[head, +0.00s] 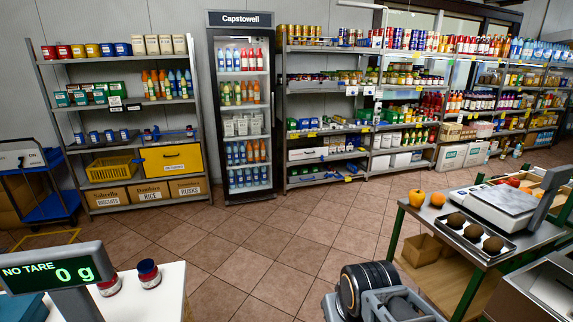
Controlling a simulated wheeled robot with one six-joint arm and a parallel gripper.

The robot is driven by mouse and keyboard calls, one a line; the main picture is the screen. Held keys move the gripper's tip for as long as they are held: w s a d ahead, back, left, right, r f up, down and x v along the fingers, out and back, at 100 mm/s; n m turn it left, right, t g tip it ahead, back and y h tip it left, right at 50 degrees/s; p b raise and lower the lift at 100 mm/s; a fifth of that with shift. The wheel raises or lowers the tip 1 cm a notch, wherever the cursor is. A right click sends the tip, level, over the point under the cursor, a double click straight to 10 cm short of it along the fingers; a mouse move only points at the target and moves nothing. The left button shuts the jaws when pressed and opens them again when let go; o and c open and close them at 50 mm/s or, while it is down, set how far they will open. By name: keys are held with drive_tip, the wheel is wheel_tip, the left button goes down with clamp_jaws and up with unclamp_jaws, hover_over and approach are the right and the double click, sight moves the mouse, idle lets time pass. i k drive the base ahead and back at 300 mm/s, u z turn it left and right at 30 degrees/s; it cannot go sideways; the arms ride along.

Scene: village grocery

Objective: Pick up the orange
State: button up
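A small round orange (438,199) sits on the left end of the dark-topped table (463,247) at the right. A yellow-orange fruit or pepper (417,198) stands just left of it, close beside it. Part of my arm shows at the bottom, right of centre, below and left of that table and well apart from the orange. My gripper's fingers cannot be made out in this view.
A tray with 3 brown round items (473,231) and a scale (497,206) stand right of the orange. A white counter (142,297) with jars and a display (55,271) is at lower left. Stocked shelves (365,110) line the back. Tiled floor (275,235) between is clear.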

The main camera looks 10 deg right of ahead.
sight(438, 199)
drive_tip(key=i, duration=2.3)
drive_tip(key=z, duration=0.95)
drive_tip(key=i, duration=1.85)
drive_tip(key=z, duration=1.2)
drive_tip(key=i, duration=0.2)
drive_tip(key=u, duration=0.05)
